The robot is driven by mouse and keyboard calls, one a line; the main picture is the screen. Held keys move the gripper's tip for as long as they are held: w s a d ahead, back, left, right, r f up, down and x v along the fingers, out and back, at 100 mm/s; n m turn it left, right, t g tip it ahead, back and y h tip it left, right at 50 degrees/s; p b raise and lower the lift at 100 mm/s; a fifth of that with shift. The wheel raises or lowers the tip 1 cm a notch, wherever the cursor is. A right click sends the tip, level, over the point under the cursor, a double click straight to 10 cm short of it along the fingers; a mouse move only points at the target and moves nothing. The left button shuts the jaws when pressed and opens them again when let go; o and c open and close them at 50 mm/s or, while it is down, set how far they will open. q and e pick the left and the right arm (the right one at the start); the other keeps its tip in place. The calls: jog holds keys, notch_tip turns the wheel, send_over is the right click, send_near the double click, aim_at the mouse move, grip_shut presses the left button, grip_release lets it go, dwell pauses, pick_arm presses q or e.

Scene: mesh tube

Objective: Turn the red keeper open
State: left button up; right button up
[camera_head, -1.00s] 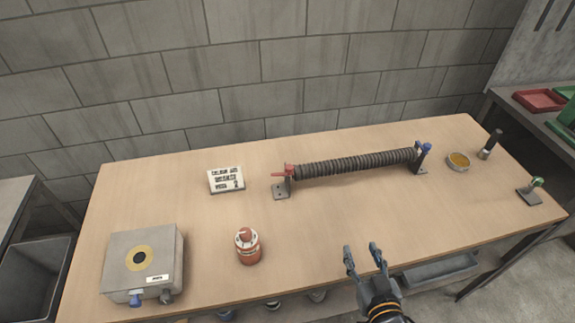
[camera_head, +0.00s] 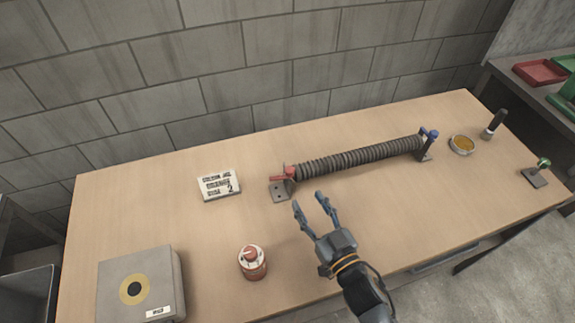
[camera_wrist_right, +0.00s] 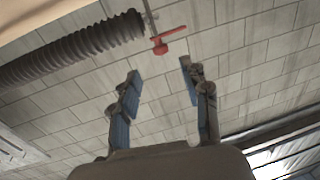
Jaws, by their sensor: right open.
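The red keeper (camera_head: 283,176) is a small red lever at the left end of a dark ribbed mesh tube (camera_head: 358,157). In the right wrist view the keeper (camera_wrist_right: 164,44) shows as a red lever beyond the fingertips, beside the tube's end (camera_wrist_right: 75,50). My left gripper is not in view.
A white lettered sign (camera_head: 219,185) stands left of the keeper. A red-and-white canister (camera_head: 252,262) and a grey box with a yellow ring (camera_head: 140,285) are at the front left. A small amber dish (camera_head: 461,145) and a black-handled tool (camera_head: 494,124) lie at the right.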

aim_at(292, 175)
jog(key=p+x, duration=0.1)
jog(key=x, duration=0.5)
jog(key=shift+a+r, duration=0.1)
jog(key=shift+r, duration=0.05)
jog(key=x, duration=0.4)
jog(key=shift+w+a, duration=0.25)
jog(key=shift+w, duration=0.45)
jog(key=shift+c, duration=0.7)
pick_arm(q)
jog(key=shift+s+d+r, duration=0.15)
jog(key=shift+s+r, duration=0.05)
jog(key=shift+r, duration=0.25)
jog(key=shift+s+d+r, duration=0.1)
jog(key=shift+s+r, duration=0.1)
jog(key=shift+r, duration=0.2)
pick_arm(e)
grip_shut()
